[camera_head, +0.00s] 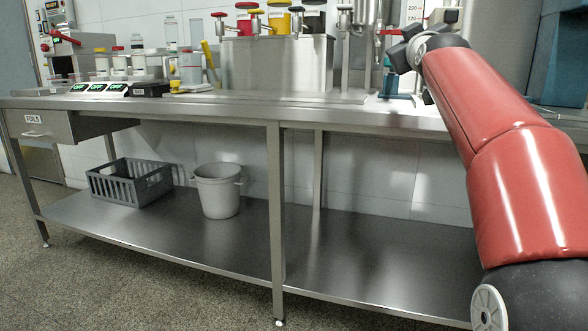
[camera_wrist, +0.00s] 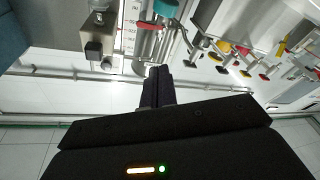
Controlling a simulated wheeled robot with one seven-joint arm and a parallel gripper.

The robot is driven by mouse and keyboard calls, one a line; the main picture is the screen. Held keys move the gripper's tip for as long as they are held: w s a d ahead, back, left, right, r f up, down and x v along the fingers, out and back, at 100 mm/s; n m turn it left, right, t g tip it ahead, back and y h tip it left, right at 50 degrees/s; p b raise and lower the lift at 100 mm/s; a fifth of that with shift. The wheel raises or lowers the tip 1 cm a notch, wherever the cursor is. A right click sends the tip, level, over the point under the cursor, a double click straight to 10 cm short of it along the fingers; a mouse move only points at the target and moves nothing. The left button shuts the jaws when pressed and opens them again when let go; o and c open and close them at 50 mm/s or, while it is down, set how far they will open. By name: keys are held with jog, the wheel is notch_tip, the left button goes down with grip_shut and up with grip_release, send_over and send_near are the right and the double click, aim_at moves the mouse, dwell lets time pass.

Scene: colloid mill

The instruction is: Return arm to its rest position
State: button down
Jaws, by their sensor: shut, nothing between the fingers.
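My red arm reaches in from the right in the head view, over the right part of the steel bench (camera_head: 200,105). My gripper shows in the wrist view (camera_wrist: 158,72) as two dark fingers pressed together, with nothing between them. In the head view the arm's dark end is near the bench's back right, and the fingers cannot be made out clearly there. A teal-coloured part (camera_wrist: 166,8) and a red lever (camera_wrist: 148,25) lie beyond the fingertips in the wrist view. Whether the fingers touch anything is hard to tell, but I see a gap.
A steel tank (camera_head: 275,65) with colourful taps stands mid-bench. Bottles, jars and green-lit displays (camera_head: 100,88) stand at left. A grey crate (camera_head: 130,182) and grey bucket (camera_head: 218,190) sit on the lower shelf (camera_head: 150,238). The floor (camera_head: 100,295) in front is clear.

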jog(key=s+a+f+m+g+y, duration=0.1)
jog(key=s+a+f+m+g, duration=0.3)
jog(key=s+f, duration=1)
jog(key=s+a+f+n+g, duration=0.15)
jog(key=s+f+g, duration=0.35)
jog(key=s+f, duration=0.85)
jog(key=s+a+f+m+g+y, duration=0.1)
jog(key=s+a+f+m+g, duration=0.3)
jog(key=s+f, duration=1)
jog(key=w+d+r+n+g+p, duration=0.1)
jog(key=w+r+p, duration=0.2)
jog(key=r+p, duration=0.6)
jog(key=p, duration=0.4)
jog(key=shift+n+p, duration=0.3)
jog(key=shift+n, duration=0.05)
